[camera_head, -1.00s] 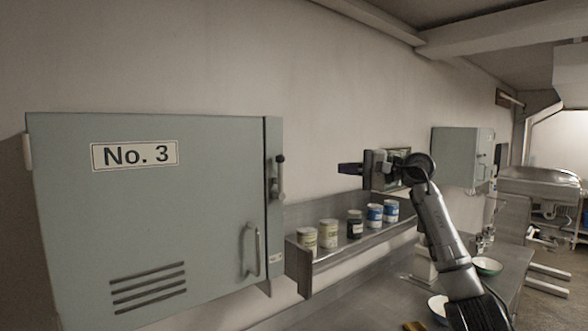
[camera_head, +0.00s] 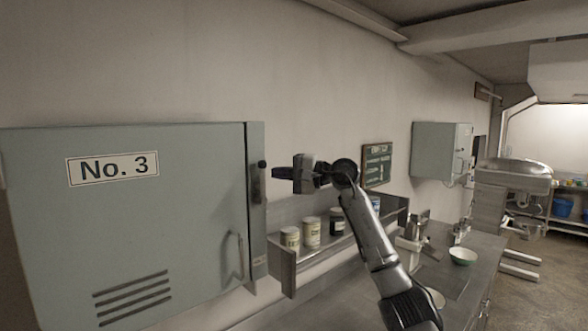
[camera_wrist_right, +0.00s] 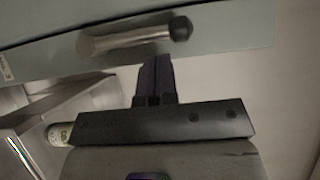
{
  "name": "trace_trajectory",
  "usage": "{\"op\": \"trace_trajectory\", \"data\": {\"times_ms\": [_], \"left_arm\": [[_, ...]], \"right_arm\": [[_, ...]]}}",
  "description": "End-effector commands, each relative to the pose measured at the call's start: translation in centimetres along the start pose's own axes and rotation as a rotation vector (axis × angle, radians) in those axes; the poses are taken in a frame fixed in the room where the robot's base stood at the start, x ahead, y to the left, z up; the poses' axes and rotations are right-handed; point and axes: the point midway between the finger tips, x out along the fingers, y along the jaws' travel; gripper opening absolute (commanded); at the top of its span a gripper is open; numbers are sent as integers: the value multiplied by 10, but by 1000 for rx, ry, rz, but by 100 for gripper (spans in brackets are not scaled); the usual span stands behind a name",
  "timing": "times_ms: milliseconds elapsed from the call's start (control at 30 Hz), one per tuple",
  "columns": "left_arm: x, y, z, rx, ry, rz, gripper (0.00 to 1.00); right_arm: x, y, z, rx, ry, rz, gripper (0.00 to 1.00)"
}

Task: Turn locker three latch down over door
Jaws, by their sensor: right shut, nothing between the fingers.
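Locker No. 3 (camera_head: 190,225) is a grey-green cabinet on the left in the head view, with its door closed flush with the frame as far as I can see. Its latch (camera_head: 261,182) is on the right edge, a short bar with a black knob at the top, standing upright. In the right wrist view the latch (camera_wrist_right: 125,39) lies across the top, its black knob to the right. My right gripper (camera_head: 276,173) is shut and empty, just right of the latch and pointing at it, apart from it. Its fingers show in the wrist view (camera_wrist_right: 154,75). My left gripper is out of view.
A steel wall shelf (camera_head: 290,262) with several jars sits below and behind my right arm. A second locker (camera_head: 436,150) and a dark sign (camera_head: 376,165) are on the wall.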

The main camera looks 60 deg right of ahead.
Motion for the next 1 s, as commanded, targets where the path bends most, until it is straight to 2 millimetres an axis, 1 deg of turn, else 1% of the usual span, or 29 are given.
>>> {"op": "trace_trajectory", "data": {"times_ms": [100,367,667,1000], "left_arm": [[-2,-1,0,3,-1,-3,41],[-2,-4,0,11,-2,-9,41],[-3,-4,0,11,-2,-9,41],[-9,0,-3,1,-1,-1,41]], "right_arm": [[5,-1,6,-2,0,-1,0],[8,0,9,1,1,-2,0],[8,-1,9,-4,2,1,0],[0,-3,8,-59,15,40,0]]}}
